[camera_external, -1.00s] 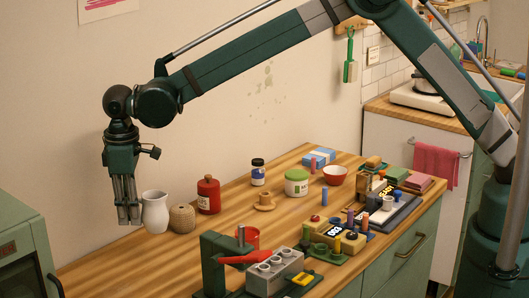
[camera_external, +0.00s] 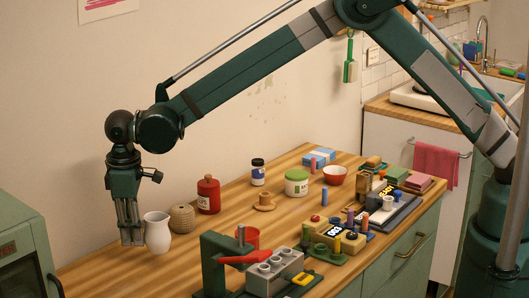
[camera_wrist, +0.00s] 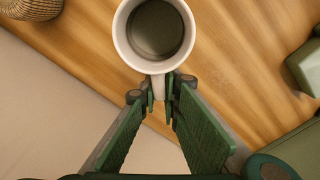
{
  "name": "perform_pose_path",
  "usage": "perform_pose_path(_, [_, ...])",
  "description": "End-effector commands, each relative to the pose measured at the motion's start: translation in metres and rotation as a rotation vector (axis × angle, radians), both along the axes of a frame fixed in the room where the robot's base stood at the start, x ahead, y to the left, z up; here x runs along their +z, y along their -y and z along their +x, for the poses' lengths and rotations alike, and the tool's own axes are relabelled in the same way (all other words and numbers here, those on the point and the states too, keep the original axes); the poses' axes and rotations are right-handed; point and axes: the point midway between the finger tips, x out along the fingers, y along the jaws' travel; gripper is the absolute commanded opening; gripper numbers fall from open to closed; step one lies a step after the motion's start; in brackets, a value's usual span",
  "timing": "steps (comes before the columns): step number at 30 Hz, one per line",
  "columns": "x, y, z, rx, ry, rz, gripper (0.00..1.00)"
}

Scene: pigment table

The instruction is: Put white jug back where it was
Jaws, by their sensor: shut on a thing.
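The white jug (camera_external: 158,232) is upright at the far left end of the wooden table, low at or just above the top; I cannot tell if it touches. My gripper (camera_external: 133,241) is at its left side, fingers pointing down. In the wrist view the jug (camera_wrist: 122,50) is seen from above, its open mouth dark and empty-looking. My gripper (camera_wrist: 160,92) is shut on the jug's handle (camera_wrist: 158,87), which sits between the two fingertips.
A woven round pot (camera_external: 182,219) stands just right of and behind the jug. A red bottle (camera_external: 208,196) is beyond it. A green press-like stand (camera_external: 212,262) with a red lever is at the front. The table around the jug's front is bare.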

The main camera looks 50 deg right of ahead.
Motion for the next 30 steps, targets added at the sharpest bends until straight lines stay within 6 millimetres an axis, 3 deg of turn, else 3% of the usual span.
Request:
perform_pose_path(8, [-0.005,0.000,0.000,0.000,0.000,0.000,0.00])
perform_pose_path(18, [-0.035,0.000,0.000,0.000,0.000,0.000,0.00])
perform_pose_path(30, [-0.038,0.000,0.000,0.000,0.000,0.000,0.00])
